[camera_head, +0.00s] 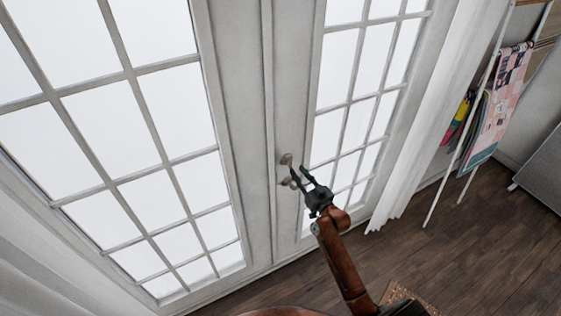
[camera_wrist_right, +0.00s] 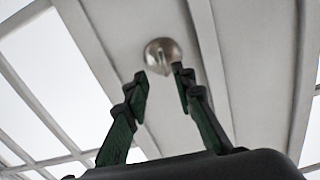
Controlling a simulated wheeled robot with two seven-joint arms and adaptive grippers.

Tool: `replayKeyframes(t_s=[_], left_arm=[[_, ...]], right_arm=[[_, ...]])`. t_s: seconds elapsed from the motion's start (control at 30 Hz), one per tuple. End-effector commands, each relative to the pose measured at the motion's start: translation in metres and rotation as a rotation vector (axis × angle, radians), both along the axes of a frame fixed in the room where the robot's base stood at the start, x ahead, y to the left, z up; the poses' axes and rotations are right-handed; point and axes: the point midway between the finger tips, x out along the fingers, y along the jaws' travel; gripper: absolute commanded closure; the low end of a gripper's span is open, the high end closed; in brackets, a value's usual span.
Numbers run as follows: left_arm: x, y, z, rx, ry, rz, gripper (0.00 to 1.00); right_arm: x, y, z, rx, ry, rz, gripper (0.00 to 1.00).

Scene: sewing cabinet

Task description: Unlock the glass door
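The glass door (camera_head: 291,75) is a white double door with many panes, and it stands closed in the head view. Two small round metal fittings sit one above the other on its middle stile: an upper one (camera_head: 286,159) and a lower one (camera_head: 285,181). My right gripper (camera_head: 298,177) is at the lower fitting's height, close to the door. In the right wrist view a round metal lock knob (camera_wrist_right: 163,56) with a raised grip lies just beyond my right gripper's fingertips (camera_wrist_right: 161,82). The fingers are apart with nothing between them. My left gripper is not in view.
A white drying rack (camera_head: 464,140) with hanging cloths stands at the right. White curtains (camera_head: 428,120) hang beside the door.

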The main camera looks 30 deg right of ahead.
Motion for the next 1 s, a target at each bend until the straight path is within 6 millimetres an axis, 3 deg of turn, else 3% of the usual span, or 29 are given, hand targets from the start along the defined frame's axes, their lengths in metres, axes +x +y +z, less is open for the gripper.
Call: replayKeyframes(t_s=[0.2, 0.4, 0.77, 1.0], left_arm=[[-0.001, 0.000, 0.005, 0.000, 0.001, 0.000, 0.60], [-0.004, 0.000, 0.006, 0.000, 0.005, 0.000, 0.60], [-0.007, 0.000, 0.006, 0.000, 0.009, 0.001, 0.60], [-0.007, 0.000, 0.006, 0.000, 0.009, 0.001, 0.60]], right_arm=[[0.040, 0.007, 0.003, 0.000, -0.002, 0.010, 0.76], [0.061, 0.006, 0.002, 0.000, -0.002, 0.009, 0.76], [0.063, 0.004, 0.001, -0.001, 0.000, 0.005, 0.77], [0.063, 0.003, 0.001, -0.001, 0.000, 0.004, 0.93]])
